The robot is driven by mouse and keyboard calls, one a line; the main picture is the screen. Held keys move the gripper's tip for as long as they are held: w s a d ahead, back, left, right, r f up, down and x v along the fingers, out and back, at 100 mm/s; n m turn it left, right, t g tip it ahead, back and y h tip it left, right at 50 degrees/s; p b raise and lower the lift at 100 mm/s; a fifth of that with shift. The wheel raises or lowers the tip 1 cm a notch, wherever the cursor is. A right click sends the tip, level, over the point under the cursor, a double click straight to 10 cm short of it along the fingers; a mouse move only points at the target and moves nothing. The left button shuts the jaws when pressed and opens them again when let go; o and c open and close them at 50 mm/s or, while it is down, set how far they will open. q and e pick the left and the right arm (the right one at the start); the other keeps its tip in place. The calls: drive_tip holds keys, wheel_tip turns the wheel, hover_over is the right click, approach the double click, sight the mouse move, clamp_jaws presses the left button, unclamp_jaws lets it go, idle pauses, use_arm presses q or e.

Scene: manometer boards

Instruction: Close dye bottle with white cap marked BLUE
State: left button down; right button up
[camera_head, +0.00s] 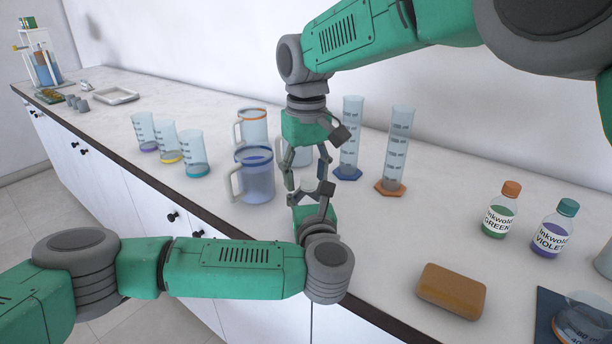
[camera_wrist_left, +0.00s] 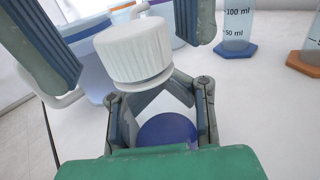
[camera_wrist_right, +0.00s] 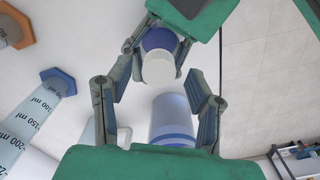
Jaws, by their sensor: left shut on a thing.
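My left gripper (camera_head: 310,193) is shut on a small bottle with a blue body (camera_wrist_left: 168,133). The bottle's white cap (camera_wrist_left: 135,50) points toward my right gripper; it also shows in the right wrist view (camera_wrist_right: 158,70). The cap looks in line with the bottle mouth, but I cannot tell whether it is tight. My right gripper (camera_wrist_right: 150,88) is open, its fingers apart on either side of the cap with gaps showing. In the head view the right gripper (camera_head: 306,168) is just above the left one, and the fingers mostly hide the bottle. No BLUE marking is legible.
Mugs (camera_head: 255,175) stand behind the grippers, with graduated cylinders (camera_head: 397,150) to the right. Green (camera_head: 500,212) and violet (camera_head: 552,230) ink bottles stand at right. A brown block (camera_head: 452,290) lies near the front edge. Small beakers (camera_head: 167,143) stand at left.

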use_arm(q)
drive_tip(key=shift+w+a, duration=0.1)
use_arm(e)
drive_tip(key=shift+r, duration=2.2)
drive_tip(key=shift+c, duration=0.4)
use_arm(q)
drive_tip(key=shift+a, duration=0.1)
use_arm(e)
drive_tip(key=n, duration=0.2)
drive_tip(key=r+n, duration=0.1)
drive_tip(key=n, duration=0.1)
drive_tip(key=shift+s+a+r, duration=0.1)
drive_tip(key=shift+s, duration=0.1)
drive_tip(key=n, duration=0.2)
drive_tip(key=r+n, duration=0.1)
drive_tip(key=n, duration=0.1)
drive_tip(key=r+n, duration=0.1)
drive_tip(key=n, duration=0.1)
drive_tip(key=shift+w+d+r, duration=0.15)
drive_tip(key=shift+w+d, duration=0.05)
drive_tip(key=shift+d, duration=0.05)
drive_tip(key=shift+f, duration=4.05)
